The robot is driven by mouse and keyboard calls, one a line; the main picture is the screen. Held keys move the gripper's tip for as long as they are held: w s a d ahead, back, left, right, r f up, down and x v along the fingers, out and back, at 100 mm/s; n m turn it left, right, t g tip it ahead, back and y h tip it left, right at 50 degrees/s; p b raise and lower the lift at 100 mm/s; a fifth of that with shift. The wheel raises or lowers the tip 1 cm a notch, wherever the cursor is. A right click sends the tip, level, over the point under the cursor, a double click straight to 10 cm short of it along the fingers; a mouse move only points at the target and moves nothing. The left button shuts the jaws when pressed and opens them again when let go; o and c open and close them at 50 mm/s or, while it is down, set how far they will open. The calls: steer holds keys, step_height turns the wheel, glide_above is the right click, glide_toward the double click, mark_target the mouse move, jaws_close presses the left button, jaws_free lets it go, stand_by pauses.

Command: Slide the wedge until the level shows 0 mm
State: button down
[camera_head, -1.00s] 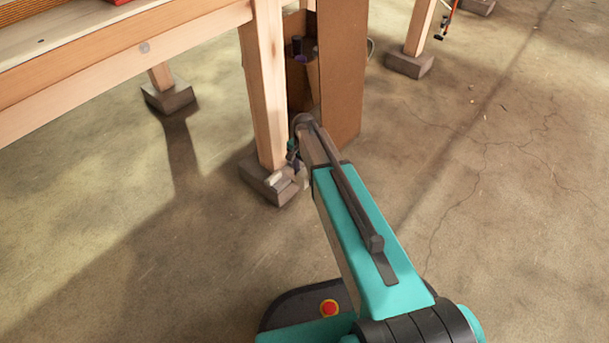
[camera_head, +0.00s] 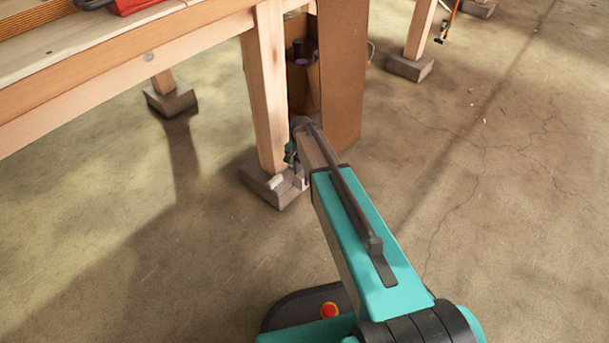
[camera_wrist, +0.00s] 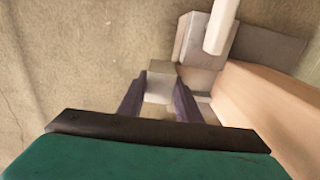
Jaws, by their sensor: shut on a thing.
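My gripper (camera_wrist: 161,84) is shut on a pale grey block, which looks like the end of the wedge (camera_wrist: 160,72), in the wrist view. Its dark fingers lie on either side of the block. Beyond it, a larger grey piece (camera_wrist: 188,42) and a white rod (camera_wrist: 221,22) lie over the concrete foot (camera_wrist: 270,48) beside the wooden leg (camera_wrist: 262,100). In the head view, my gripper is low at the foot (camera_head: 286,198) of the near leg (camera_head: 267,100), partly hidden by my arm. No level reading is legible in either view.
The wooden bench (camera_head: 120,66) carries a red item (camera_head: 135,5) on top. A brown panel (camera_head: 340,75) and a shelf with dark items stand behind the near leg. Other legs rest on concrete feet (camera_head: 170,98) (camera_head: 410,67). The cracked floor to the right is open.

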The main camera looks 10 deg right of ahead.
mark_target(301, 173)
steer(key=shift+w+a, duration=0.25)
steer(key=shift+w, duration=0.1)
steer(key=c, duration=1.3)
jaws_free()
steer(key=shift+r+p, duration=0.15)
steer(key=shift+p, duration=0.15)
step_height(301, 173, up, 14)
steer(key=p, duration=0.5)
steer(key=shift+f, duration=0.25)
